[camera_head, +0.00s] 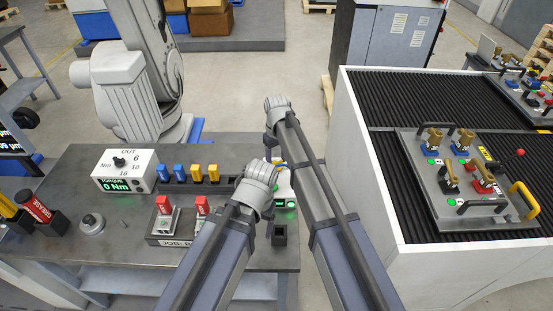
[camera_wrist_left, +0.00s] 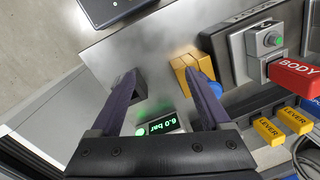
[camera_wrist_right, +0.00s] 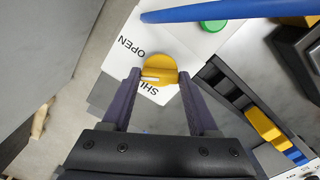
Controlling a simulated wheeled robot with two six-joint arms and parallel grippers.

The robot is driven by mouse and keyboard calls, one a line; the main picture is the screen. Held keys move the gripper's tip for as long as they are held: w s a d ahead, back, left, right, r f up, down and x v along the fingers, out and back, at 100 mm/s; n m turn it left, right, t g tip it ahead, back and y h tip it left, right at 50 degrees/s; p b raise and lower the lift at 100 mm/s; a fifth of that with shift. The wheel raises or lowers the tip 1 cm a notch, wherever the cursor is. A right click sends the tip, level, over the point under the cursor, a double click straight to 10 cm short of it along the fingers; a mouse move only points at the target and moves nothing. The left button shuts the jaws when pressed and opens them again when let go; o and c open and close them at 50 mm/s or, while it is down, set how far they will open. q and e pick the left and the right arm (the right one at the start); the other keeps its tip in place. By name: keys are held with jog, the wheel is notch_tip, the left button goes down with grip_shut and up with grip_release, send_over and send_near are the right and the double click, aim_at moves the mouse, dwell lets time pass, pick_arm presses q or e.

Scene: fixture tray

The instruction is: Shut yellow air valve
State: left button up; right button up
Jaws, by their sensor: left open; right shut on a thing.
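The yellow air valve (camera_wrist_right: 157,68) is a round yellow knob with a white mark, on a white plate lettered OPEN and, partly covered, SHUT. My right gripper (camera_wrist_right: 159,76) has its two fingertips against opposite sides of the knob. The white mark lies toward the knob's lower left, near the SHUT lettering; its exact setting is hard to tell. In the head view my arms hide the valve. My left gripper (camera_wrist_left: 163,82) is open and empty above the bench. A green display (camera_wrist_left: 165,124) reading 6.0 bar shows between its fingers.
A ridged yellow piece (camera_wrist_left: 187,70) with a blue part is close to a left fingertip. A blue hose (camera_wrist_right: 220,11) passes by the valve plate. The torque box (camera_head: 124,170) and yellow levers (camera_head: 197,173) stand on the bench. A fixture tray (camera_head: 424,205) lies on the right-hand conveyor.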

aim_at(277, 161)
jog(key=n, duration=0.5)
jog(key=shift+n, duration=0.3)
jog(key=n, duration=0.5)
jog(key=shift+n, duration=0.4)
jog(key=o, duration=1.4)
jog(key=shift+r, duration=0.1)
notch_tip(277, 161, up, 8)
jog(key=p, duration=0.8)
